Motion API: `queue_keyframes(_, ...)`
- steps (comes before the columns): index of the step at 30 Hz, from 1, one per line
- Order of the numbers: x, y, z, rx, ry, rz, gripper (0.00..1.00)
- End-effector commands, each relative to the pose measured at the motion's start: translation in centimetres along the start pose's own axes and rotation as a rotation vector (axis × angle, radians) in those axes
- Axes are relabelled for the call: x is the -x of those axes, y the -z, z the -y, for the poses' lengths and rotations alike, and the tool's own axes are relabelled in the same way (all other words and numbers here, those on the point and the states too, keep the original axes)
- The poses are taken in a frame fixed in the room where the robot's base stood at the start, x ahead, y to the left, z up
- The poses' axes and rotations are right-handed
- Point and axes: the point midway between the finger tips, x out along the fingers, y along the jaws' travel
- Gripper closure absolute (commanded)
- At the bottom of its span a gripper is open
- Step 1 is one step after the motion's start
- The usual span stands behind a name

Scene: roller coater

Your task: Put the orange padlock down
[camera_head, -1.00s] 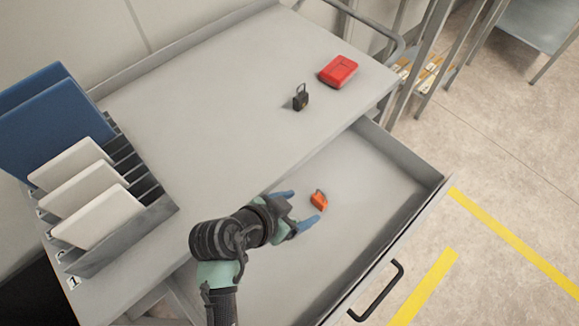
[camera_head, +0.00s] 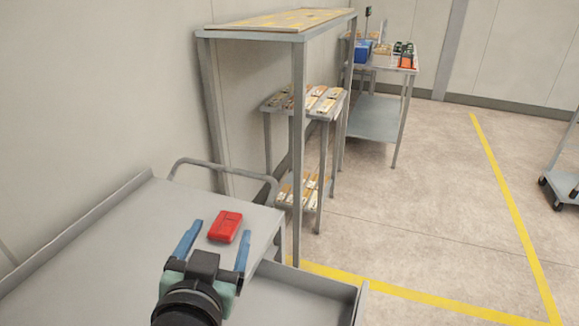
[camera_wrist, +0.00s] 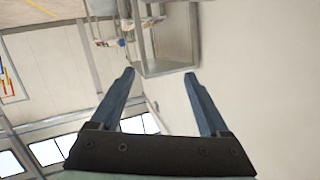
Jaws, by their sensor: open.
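The orange padlock is not visible in either current view. The open drawer (camera_head: 300,292), where it lay a second ago, shows only partly at the bottom of the head view. My gripper (camera_head: 218,231) is open, its two blue fingers raised and spread apart. From the head view the fingers frame the red box behind them. In the wrist view the gripper (camera_wrist: 159,73) holds nothing between its fingers, and that view faces the room and wall, with no padlock in it.
The red box (camera_head: 225,226) lies on the grey cart top (camera_head: 110,245). A tall shelf rack (camera_head: 297,150) stands behind the cart. A table (camera_head: 378,118) with bins is farther back. Open floor (camera_head: 420,220) with yellow lines lies to the right.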

Motion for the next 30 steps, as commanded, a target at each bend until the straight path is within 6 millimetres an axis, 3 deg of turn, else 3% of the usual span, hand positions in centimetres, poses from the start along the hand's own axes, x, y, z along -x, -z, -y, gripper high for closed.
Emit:
queue_keyframes(1,0.5,5.9,-0.1,0.006,0.039,-0.132,0.21)
queue_keyframes(3,2.1,12.9,-0.2,0.033,0.086,-0.306,0.21)
queue_keyframes(6,6.1,21.6,-0.9,0.084,0.122,-0.550,0.21)
queue_keyframes(9,10.8,28.0,-1.6,0.137,0.132,-0.762,0.21)
queue_keyframes(12,14.8,31.9,-2.2,0.178,0.126,-0.917,0.21)
queue_keyframes(15,17.3,33.8,-2.5,0.205,0.119,-1.006,0.21)
queue_keyframes(18,18.2,34.4,-2.6,0.215,0.114,-1.039,0.21)
queue_keyframes(26,18.2,34.5,-2.6,0.215,0.115,-1.038,0.21)
queue_keyframes(30,18.5,36.0,-2.2,0.215,0.115,-1.036,0.21)
